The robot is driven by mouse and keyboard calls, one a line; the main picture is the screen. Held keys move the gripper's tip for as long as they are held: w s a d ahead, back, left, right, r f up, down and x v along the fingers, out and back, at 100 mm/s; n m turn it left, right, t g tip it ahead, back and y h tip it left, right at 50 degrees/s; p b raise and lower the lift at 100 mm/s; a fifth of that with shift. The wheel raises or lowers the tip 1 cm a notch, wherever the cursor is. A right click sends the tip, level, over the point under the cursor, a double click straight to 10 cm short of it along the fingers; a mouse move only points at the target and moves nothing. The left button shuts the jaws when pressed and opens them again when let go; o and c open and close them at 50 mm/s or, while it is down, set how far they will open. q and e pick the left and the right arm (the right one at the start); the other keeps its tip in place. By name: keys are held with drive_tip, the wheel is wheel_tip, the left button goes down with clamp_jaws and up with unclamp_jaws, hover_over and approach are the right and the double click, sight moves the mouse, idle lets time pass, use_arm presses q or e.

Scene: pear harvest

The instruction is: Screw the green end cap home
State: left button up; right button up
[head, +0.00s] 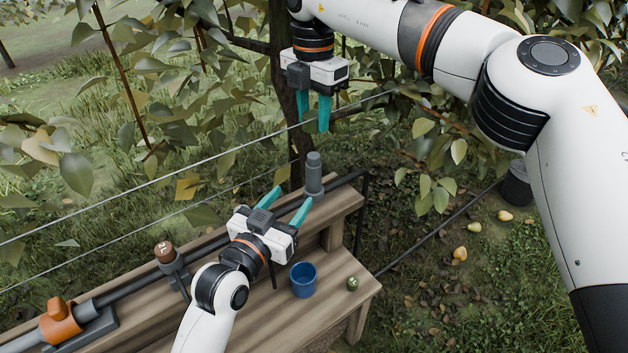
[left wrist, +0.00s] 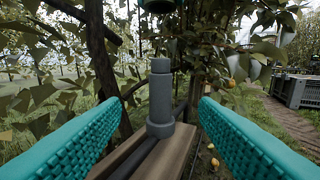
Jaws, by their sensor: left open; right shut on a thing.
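A grey stepped upright post (head: 314,172) stands at the bench's back right corner, at the dark pipe; it also shows in the left wrist view (left wrist: 160,97). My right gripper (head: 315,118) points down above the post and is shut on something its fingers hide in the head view. In the left wrist view a dark green round piece (left wrist: 157,4), likely the green end cap, shows at the top edge, above the post and apart from it. My left gripper (head: 292,199) is open and empty, pointing at the post, which lies between its fingers' lines of reach.
The wooden bench (head: 340,300) bears a blue cup (head: 303,281) and a small dark green round thing (head: 352,283). A brown-topped holder (head: 165,253) and an orange clamp (head: 60,322) sit along the pipe at left. Wires and branches cross behind. A dark bucket (head: 516,186) stands on the ground.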

sight(310, 175)
use_arm(q)
drive_tip(key=x, duration=1)
drive_tip(key=shift+w+d, duration=0.15)
drive_tip(key=shift+w, duration=0.2)
clamp_jaws()
use_arm(e)
drive_tip(key=shift+f, duration=2.5)
